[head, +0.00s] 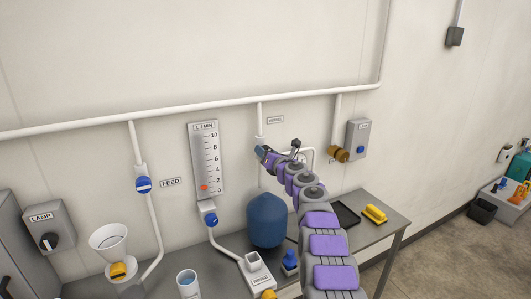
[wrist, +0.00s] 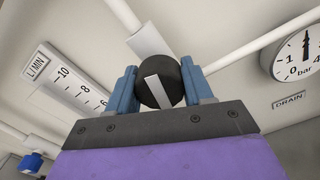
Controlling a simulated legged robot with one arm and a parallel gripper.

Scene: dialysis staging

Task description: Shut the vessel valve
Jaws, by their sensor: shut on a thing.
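In the wrist view a round black valve knob (wrist: 145,95) with a white bar sits between the blue fingers of my gripper (wrist: 163,84). The fingers are shut on it from both sides. The white bar leans a little, roughly along the white pipe behind. In the head view my gripper (head: 261,151) is at the valve on the short vertical pipe above the blue vessel (head: 267,220). The knob is hidden there by my gripper. A small label (head: 275,120) beside that pipe is too small to read surely.
The FEED valve (head: 143,185) has a blue knob. A flow scale (head: 206,160) with an orange marker hangs left of my gripper. A pressure gauge (wrist: 300,52) is close on the right in the wrist view, above a DRAIN label (wrist: 289,101). A brass fitting (head: 340,154) is further right.

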